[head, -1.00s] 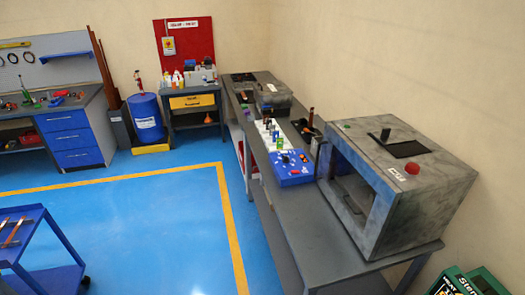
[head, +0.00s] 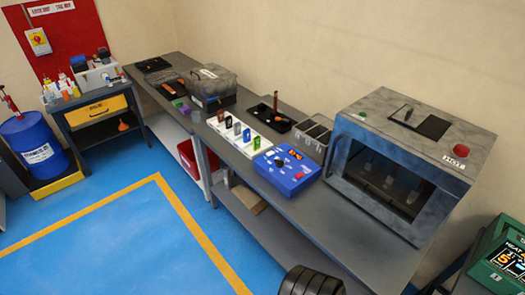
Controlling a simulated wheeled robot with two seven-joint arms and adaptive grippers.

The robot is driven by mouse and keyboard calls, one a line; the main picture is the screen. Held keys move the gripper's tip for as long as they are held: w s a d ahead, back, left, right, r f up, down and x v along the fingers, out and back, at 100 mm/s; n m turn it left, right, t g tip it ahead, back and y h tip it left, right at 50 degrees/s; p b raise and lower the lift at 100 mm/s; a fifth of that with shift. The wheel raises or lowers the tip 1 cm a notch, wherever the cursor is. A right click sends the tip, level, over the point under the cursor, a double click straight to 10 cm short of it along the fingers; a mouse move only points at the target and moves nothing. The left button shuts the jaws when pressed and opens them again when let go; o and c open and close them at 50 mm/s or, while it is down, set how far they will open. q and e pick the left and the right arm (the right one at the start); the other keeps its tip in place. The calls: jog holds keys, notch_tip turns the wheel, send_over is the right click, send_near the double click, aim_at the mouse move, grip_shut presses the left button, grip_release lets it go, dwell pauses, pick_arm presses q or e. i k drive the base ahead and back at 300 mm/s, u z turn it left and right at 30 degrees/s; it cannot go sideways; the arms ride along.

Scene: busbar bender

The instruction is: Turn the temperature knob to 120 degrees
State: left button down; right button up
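A blue control box (head: 287,170) sits on the long grey workbench, left of the large grey bender-like machine (head: 410,160). Its top carries a small orange display (head: 295,154), a red button (head: 299,175) and small dark and light controls, one of them a dark knob-like part (head: 279,163). I cannot read any degree marks or the display at this size. A green unit (head: 503,258) with a lit screen reading "HEAT" stands at the lower right, cut by the picture edge. I cannot tell which unit bears the temperature knob. No gripper fingers show in the head view.
The workbench (head: 330,225) runs along the wall. A white strip (head: 240,134) with several coloured pieces lies left of the blue box. A black tray (head: 269,118) and grey bins (head: 314,134) stand behind it. The blue floor (head: 130,245) in front is clear.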

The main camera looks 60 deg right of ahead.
aim_at(280, 163)
jog(key=z, duration=0.55)
jog(key=i, duration=1)
jog(key=z, duration=0.9)
